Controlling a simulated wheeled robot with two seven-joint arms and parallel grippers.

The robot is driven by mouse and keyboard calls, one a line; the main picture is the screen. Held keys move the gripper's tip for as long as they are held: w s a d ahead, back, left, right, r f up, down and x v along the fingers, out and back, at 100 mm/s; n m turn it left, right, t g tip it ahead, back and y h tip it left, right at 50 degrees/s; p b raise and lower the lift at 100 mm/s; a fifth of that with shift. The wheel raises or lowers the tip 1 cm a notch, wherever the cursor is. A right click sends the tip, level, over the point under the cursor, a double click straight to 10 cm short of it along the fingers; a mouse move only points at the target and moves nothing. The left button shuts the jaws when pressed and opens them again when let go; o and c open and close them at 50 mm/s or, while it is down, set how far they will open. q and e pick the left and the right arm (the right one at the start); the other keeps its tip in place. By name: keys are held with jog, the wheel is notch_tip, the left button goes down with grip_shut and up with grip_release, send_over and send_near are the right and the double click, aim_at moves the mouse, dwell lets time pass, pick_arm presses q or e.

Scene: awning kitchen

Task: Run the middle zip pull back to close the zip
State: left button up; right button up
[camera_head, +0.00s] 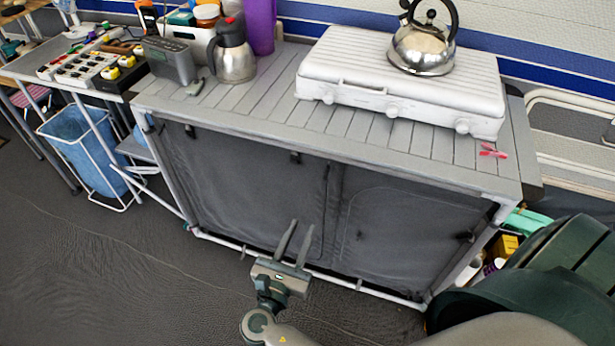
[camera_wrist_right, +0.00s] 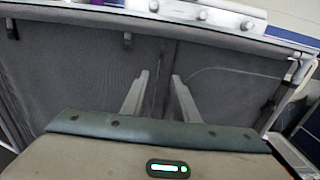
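The grey fabric front of the camping cupboard (camera_head: 240,195) hangs below its slatted top. A vertical dark seam, which looks like the middle zip (camera_head: 327,205), runs down between the left and right panels. It also shows in the right wrist view, between and beyond my fingers. I cannot make out the zip pull clearly. My right gripper (camera_head: 297,226) is in front of the lower fabric, left of the seam in the head view. Its two fingers are apart with nothing between them; the right wrist view shows this too (camera_wrist_right: 160,76). My left gripper is not in view.
A white stove (camera_head: 400,85) with a kettle (camera_head: 423,45) stands on the cupboard top (camera_head: 235,115). A white rail (camera_head: 330,279) runs along the cupboard's foot. A blue bin (camera_head: 85,150) stands left. The floor (camera_head: 120,270) at lower left is clear.

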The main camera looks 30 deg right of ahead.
aim_at(326, 175)
jog(key=shift+d, duration=0.1)
